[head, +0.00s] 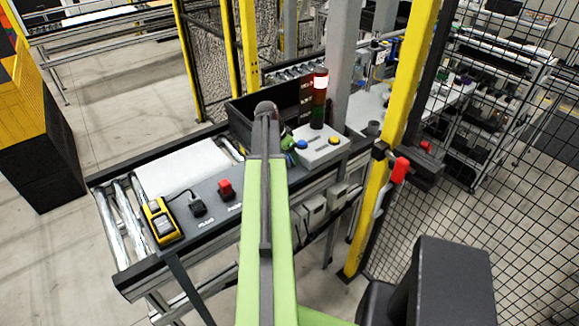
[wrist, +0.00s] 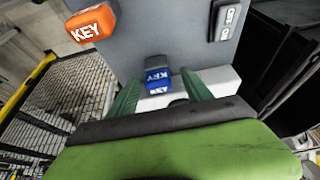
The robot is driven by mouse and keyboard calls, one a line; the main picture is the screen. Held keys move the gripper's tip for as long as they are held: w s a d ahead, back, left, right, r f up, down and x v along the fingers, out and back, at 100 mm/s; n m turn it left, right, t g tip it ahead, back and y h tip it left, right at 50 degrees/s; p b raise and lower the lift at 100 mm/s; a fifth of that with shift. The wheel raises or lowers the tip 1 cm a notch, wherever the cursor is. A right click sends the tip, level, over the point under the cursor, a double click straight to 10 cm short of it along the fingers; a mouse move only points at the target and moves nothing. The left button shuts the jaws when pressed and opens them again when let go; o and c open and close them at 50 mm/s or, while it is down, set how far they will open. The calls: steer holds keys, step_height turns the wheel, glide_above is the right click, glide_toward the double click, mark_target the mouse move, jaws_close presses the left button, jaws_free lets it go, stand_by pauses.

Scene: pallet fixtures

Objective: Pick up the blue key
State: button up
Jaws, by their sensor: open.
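The blue key (wrist: 158,79) shows in the wrist view, with a dark blue upper part and a brighter blue face lettered KEY. It sits at the edge of a grey panel (wrist: 160,30). My gripper (wrist: 149,77) is open, with one green finger on each side of the blue key in the picture. I cannot tell whether either finger touches it. Only a bit of green fingertip (head: 288,143) shows past the arm.
A black connector (head: 198,207) and yellow device (head: 160,221) lie further left. A button box (head: 320,154) and signal tower (head: 319,100) stand at right, near a yellow post (head: 400,110).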

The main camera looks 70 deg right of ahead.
steer(key=shift+r, duration=0.1)
jaws_close()
stand_by(0.3)
